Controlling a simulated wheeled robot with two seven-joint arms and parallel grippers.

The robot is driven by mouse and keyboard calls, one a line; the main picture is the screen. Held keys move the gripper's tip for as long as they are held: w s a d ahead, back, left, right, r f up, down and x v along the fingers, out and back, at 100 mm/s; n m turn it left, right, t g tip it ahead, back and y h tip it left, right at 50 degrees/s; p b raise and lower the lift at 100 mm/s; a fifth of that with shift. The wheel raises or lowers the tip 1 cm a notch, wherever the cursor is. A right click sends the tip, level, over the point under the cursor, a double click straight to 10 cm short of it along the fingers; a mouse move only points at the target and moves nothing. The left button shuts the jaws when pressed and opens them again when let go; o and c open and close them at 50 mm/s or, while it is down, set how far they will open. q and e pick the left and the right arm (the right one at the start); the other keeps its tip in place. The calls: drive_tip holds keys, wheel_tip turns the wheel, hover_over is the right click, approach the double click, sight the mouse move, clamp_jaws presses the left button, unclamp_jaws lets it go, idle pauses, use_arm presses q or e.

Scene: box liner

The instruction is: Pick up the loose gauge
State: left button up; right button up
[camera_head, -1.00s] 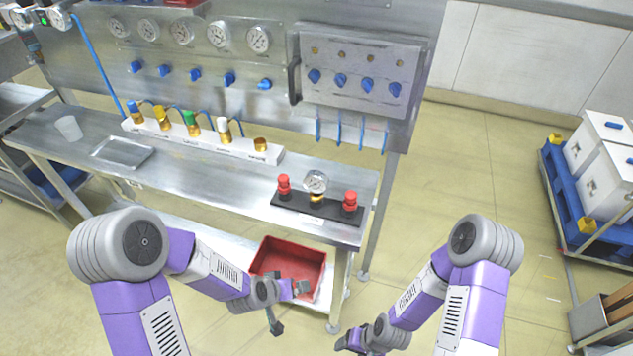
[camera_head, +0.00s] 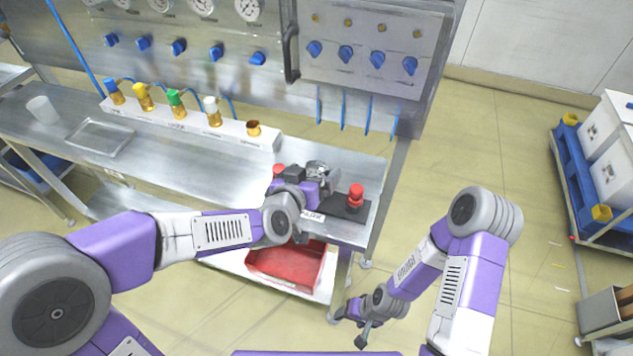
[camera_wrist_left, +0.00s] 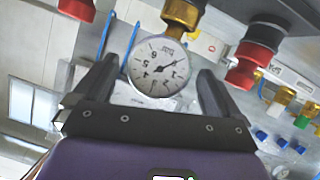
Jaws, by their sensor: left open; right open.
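The gauge (camera_head: 317,167) has a round white dial and sits on a brass fitting on the black stand (camera_head: 352,213) at the bench's right end. In the left wrist view its dial (camera_wrist_left: 158,66) shows between the fingers. My left gripper (camera_head: 306,176) is open at the gauge, one finger on each side of the dial, with gaps visible; it partly hides the gauge and stand in the head view. My right gripper (camera_head: 349,326) is open and empty, low in front of the bench.
Red caps (camera_head: 355,196) stand on both sides of the gauge; the left one is mostly hidden. A white rack (camera_head: 190,128) with several coloured fittings stands further left. A red bin (camera_head: 288,268) is below the bench. The valve panel (camera_head: 365,45) rises behind.

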use_arm(q)
drive_tip(key=x, duration=0.3)
drive_tip(key=shift+w+d+f+b, duration=0.2)
drive_tip(key=shift+b, duration=0.15)
drive_tip(key=c, duration=1.2)
drive_tip(key=shift+r, duration=0.1)
drive_tip(key=shift+c, duration=0.2)
